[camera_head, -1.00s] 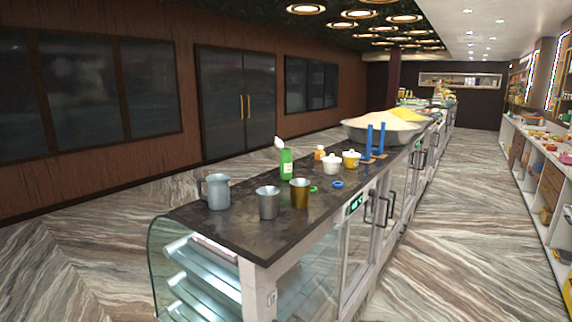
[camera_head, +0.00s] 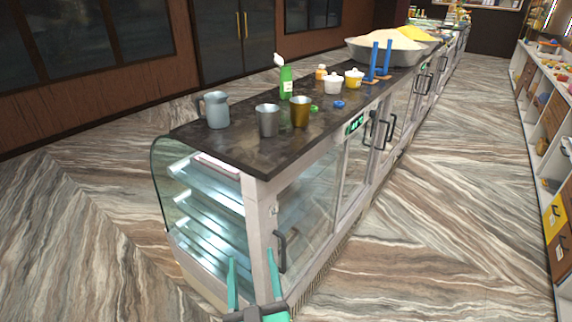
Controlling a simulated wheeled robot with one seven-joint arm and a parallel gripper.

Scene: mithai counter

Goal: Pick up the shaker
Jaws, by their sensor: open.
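On the dark countertop (camera_head: 215,150) stand a silver metal cup (camera_head: 267,121) and a gold-brown metal cup (camera_head: 299,112), both upright. A small orange-and-white container (camera_head: 321,73) stands farther back, behind them. I cannot tell for sure which of these is the shaker. My gripper (camera_head: 252,278) shows at the bottom middle with two teal fingers apart and nothing between them. It appears in front of the near end of the counter, apart from all items on top.
A grey-blue pitcher (camera_head: 217,110), green bottle (camera_head: 286,82), white pot (camera_head: 333,85), yellow pot (camera_head: 354,78), blue ring (camera_head: 339,104) and blue uprights (camera_head: 387,57) share the counter. A wide basin (camera_head: 358,52) stands behind. Glass display case (camera_head: 200,215) below. Floor at right is clear.

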